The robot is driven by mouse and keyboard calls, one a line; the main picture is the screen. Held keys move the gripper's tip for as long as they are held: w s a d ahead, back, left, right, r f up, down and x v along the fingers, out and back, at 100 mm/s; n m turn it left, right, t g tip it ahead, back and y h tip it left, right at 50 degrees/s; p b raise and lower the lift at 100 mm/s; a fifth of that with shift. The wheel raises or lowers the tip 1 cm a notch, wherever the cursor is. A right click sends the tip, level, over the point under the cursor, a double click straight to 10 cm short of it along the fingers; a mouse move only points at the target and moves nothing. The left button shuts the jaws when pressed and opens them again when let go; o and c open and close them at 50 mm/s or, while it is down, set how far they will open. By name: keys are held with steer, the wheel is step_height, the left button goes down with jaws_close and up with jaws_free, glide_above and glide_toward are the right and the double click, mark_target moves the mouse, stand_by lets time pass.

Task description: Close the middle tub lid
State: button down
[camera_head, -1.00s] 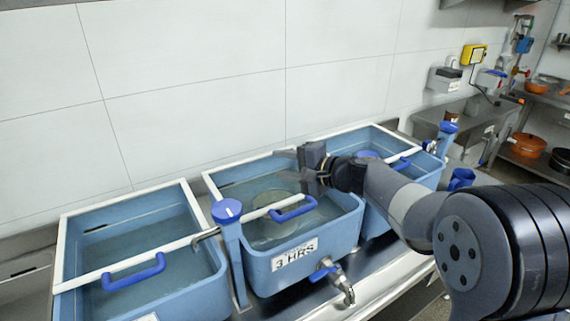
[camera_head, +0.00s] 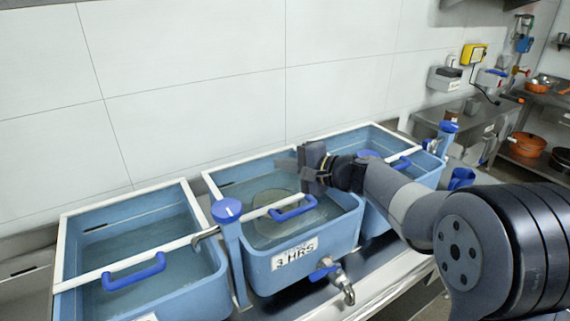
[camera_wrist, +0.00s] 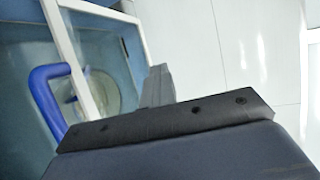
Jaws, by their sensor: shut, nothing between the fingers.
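The middle tub (camera_head: 340,232) is a blue basin with a "3 HRS" label on its front. Its lid (camera_head: 250,219) shows as a white frame with a clear pane and a blue handle (camera_head: 293,209). The front bar lies back from the tub's front rim; I cannot tell the lid's exact tilt. My gripper (camera_head: 289,164) is shut and empty, over the right back part of the middle tub, behind and above the handle. In the wrist view, the blue handle (camera_wrist: 38,95) and white lid frame (camera_wrist: 66,45) are left of my dark fingers (camera_wrist: 158,85). Contact with the lid is unclear.
A left tub (camera_head: 205,290) and a partly hidden right tub (camera_head: 428,176) flank it, both with blue handles. A blue-capped post (camera_head: 232,240) stands left of the middle tub. A tap (camera_head: 345,288) juts from its front. A white wall (camera_head: 190,110) rises behind.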

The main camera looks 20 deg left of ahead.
steer(key=c, duration=2.2)
jaws_free()
steer(key=c, duration=1.4)
jaws_free()
steer(key=shift+o, duration=0.2)
steer(key=b+v, duration=0.2)
steer(key=v, duration=0.9)
steer(key=shift+a, duration=0.2)
steer(key=p+x, duration=0.2)
steer(key=x, duration=0.9)
steer(key=b+v, duration=0.1)
steer(key=v, duration=0.5)
steer(key=shift+d, duration=0.15)
